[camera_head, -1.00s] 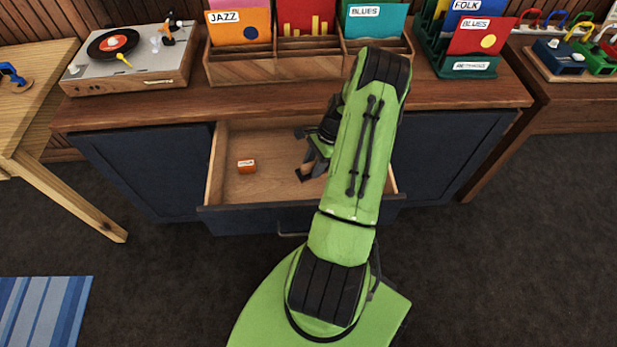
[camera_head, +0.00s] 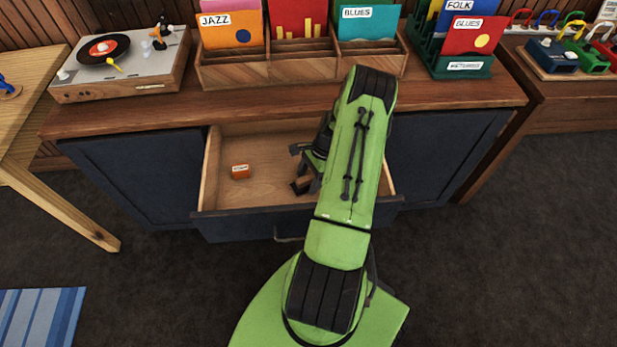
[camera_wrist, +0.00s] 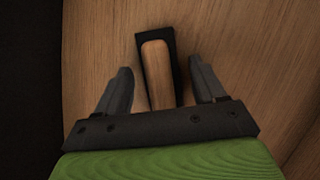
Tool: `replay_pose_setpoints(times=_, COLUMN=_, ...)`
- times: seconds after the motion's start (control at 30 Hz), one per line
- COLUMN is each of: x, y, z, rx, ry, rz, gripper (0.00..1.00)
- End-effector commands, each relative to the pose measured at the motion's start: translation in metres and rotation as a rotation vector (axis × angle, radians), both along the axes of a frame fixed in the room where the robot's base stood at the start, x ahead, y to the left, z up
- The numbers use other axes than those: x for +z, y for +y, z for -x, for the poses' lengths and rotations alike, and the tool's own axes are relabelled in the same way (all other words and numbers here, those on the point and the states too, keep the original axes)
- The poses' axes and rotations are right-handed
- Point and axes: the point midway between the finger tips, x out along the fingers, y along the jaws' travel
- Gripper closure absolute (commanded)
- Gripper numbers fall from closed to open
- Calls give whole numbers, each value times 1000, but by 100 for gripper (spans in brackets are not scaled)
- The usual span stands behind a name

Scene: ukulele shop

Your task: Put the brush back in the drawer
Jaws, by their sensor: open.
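The brush (camera_wrist: 158,75) has a wooden back and a black edge. In the wrist view it lies on the drawer's wooden floor, between the two fingers and apart from both. My gripper (camera_wrist: 160,85) is open around its near part. In the head view the brush (camera_head: 301,186) shows only in part beside my gripper (camera_head: 302,178), and my arm hides much of that area. The drawer (camera_head: 262,190) is pulled out from the dark blue cabinet, and my gripper is inside its right half.
On the cabinet top stand a turntable (camera_head: 120,65), a wooden record rack (camera_head: 232,74) and a green record rack (camera_head: 455,65). A wooden table (camera_head: 40,190) is at the left. The drawer's middle floor is clear.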

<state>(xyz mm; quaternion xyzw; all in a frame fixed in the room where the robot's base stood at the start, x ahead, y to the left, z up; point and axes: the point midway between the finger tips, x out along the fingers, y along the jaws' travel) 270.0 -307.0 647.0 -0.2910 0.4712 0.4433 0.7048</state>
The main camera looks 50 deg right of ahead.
Motion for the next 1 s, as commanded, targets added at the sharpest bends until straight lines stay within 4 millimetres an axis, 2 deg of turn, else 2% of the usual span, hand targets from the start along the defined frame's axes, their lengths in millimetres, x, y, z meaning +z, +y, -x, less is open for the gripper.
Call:
replay_pose_setpoints(times=0.17, x=8, y=-2, z=0, rx=-1, ry=-1, rz=2, gripper=31)
replay_pose_setpoints(times=0.27, x=27, y=-9, z=3, rx=-2, ry=-2, rz=4, gripper=31)
replay_pose_setpoints(times=0.5, x=88, y=-32, z=14, rx=-2, ry=-2, rz=4, gripper=31)
replay_pose_setpoints(times=0.6, x=104, y=-38, z=17, rx=-1, ry=-2, rz=3, gripper=31)
replay_pose_setpoints(times=0.7, x=113, y=-42, z=19, rx=-1, ry=-1, rz=2, gripper=31)
replay_pose_setpoints(times=0.93, x=117, y=-41, z=18, rx=11, ry=-1, rz=5, gripper=31)
replay_pose_setpoints(times=1.0, x=132, y=-34, z=8, rx=69, ry=-6, rz=34, gripper=31)
